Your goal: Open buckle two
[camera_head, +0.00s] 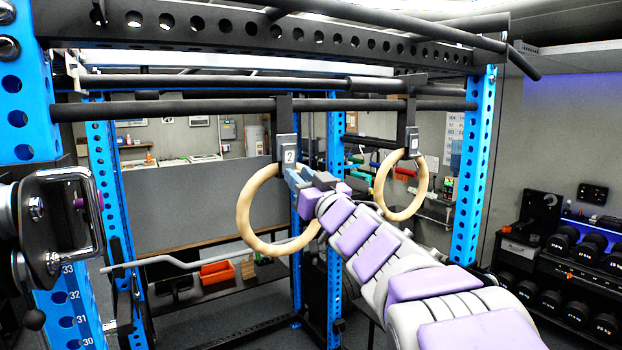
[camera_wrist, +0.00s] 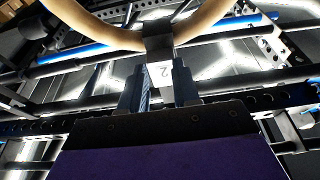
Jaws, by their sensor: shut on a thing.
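Buckle two (camera_head: 288,150) is a dark buckle with a white label marked "2". It hangs by a black strap from the rack's bar and carries the left wooden ring (camera_head: 245,222). My gripper (camera_head: 294,177) reaches it from the lower right, at the top of the ring. In the wrist view my gripper (camera_wrist: 158,90) has one finger on each side of the buckle (camera_wrist: 159,72), shut on it. The ring (camera_wrist: 95,27) curves across the top of that view. The strap above the buckle is partly hidden in the wrist view.
A second wooden ring (camera_head: 381,192) hangs from another buckle (camera_head: 412,142) to the right of my gripper. Blue rack posts (camera_head: 473,165) and black bars (camera_head: 200,106) frame the space. A dumbbell rack (camera_head: 560,270) stands at the right.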

